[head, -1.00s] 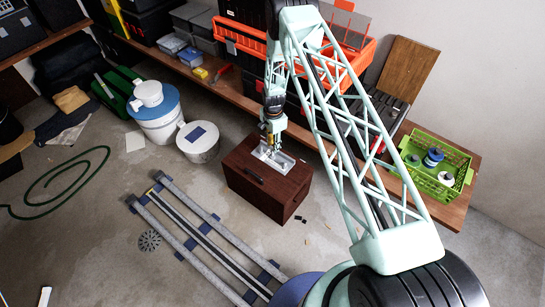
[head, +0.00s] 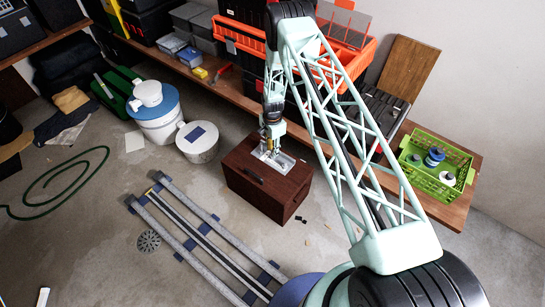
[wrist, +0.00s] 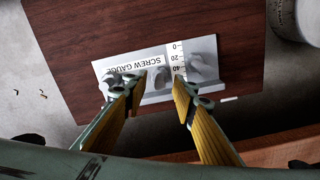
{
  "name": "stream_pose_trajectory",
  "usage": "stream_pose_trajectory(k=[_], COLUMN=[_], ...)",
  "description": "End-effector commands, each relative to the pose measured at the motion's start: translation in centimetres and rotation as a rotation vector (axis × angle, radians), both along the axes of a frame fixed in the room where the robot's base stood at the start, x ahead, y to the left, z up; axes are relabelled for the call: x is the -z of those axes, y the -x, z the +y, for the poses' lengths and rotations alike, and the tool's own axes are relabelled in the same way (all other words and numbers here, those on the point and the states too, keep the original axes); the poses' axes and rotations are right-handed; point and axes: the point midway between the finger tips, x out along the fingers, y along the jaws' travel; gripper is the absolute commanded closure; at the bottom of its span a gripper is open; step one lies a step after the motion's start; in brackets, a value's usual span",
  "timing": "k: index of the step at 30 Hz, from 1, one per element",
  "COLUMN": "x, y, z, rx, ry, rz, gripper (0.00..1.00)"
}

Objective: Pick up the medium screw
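A light grey plate labelled SCREW GAUGE (wrist: 120,67), with a scale reading 0, 20, 40, lies on top of a brown wooden box (wrist: 80,35). The box (head: 262,198) also shows in the head view, with the plate (head: 284,163) on it. My gripper (wrist: 156,88) is open with yellow fingers apart over the plate, the middle shape showing between the tips. In the head view my gripper (head: 268,146) is over the plate.
A wooden bench (head: 232,88) with orange and black toolboxes stands behind the box. A green crate (head: 430,182) is at the right. White buckets (head: 198,142) stand left of the box. A rail frame (head: 205,235) lies on the floor in front.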

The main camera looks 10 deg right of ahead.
Motion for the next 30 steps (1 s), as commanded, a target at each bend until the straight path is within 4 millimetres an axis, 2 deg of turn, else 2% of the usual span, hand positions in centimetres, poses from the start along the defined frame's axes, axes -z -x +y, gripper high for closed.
stream_pose_trajectory(k=[3,8,26,30], x=[1.4,2.2,2.3,2.3], y=[0.0,0.0,0.0,0.0], z=[0.0,0.0,0.0,0.0], rx=[0.0,0.0,0.0,0.0], ry=[0.0,0.0,0.0,0.0], rz=[0.0,0.0,0.0,0.0], gripper=[0.75,0.75,0.75,0.87])
